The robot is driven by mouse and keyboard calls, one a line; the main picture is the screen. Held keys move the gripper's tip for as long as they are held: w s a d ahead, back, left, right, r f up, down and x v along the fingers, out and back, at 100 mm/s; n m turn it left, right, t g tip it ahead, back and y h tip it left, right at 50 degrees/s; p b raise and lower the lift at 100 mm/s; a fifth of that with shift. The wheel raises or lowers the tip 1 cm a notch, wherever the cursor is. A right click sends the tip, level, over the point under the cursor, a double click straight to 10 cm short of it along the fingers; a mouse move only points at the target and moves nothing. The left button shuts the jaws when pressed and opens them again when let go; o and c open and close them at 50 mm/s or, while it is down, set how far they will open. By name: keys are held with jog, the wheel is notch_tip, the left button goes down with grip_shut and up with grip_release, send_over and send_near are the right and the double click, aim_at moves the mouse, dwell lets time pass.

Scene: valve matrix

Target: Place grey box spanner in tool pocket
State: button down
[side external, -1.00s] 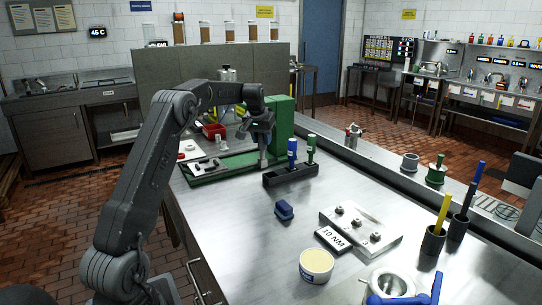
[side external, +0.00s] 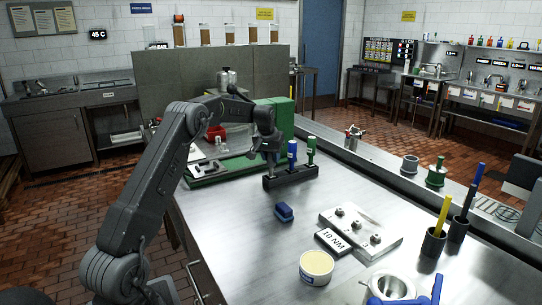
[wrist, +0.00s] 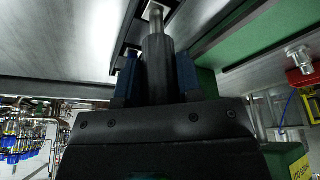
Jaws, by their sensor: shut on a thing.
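My gripper (side external: 268,150) is shut on the grey box spanner (side external: 271,162), which points down at the left end of the black tool rack (side external: 291,178). In the wrist view the spanner (wrist: 157,55) is a grey cylinder with a thinner bright tip, held between my two fingers. Its tip lies over or at a dark-edged opening of the rack; I cannot tell whether it has entered the pocket. A blue-handled tool (side external: 292,151) and a green-handled tool (side external: 311,147) stand upright in the rack, right of my gripper.
A green machine stand (side external: 284,116) is close behind my gripper. A blue block (side external: 284,211), a plate with several bolts (side external: 362,232), a 10 NM sign (side external: 334,241) and a cream-filled tub (side external: 316,266) stand nearer the front. The bench left of the blue block is clear.

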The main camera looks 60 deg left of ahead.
jog(key=c, duration=0.8)
grip_release()
jog(key=v, duration=1.2)
jog(key=s+d+r+m, duration=0.25)
jog(key=d+r, duration=0.25)
jog(key=d, duration=0.7)
jog(key=s+d+r+m+t, duration=0.2)
jog(key=s+d, duration=0.6)
jog(key=d, duration=0.5)
jog(key=s+d+f+m, duration=0.1)
jog(key=s+d+f, duration=0.1)
jog(key=s+d, duration=0.2)
jog(key=s+d+f+m+h, duration=0.1)
jog(key=s+d+f, duration=0.2)
jog(key=s, duration=0.5)
jog(key=s+d+f+m+h, duration=0.1)
jog(key=s+d+f, duration=0.2)
jog(key=s+d, duration=0.2)
jog(key=shift+s+d+t, duration=0.25)
jog(key=shift+s+t, duration=0.05)
jog(key=shift+s, duration=0.2)
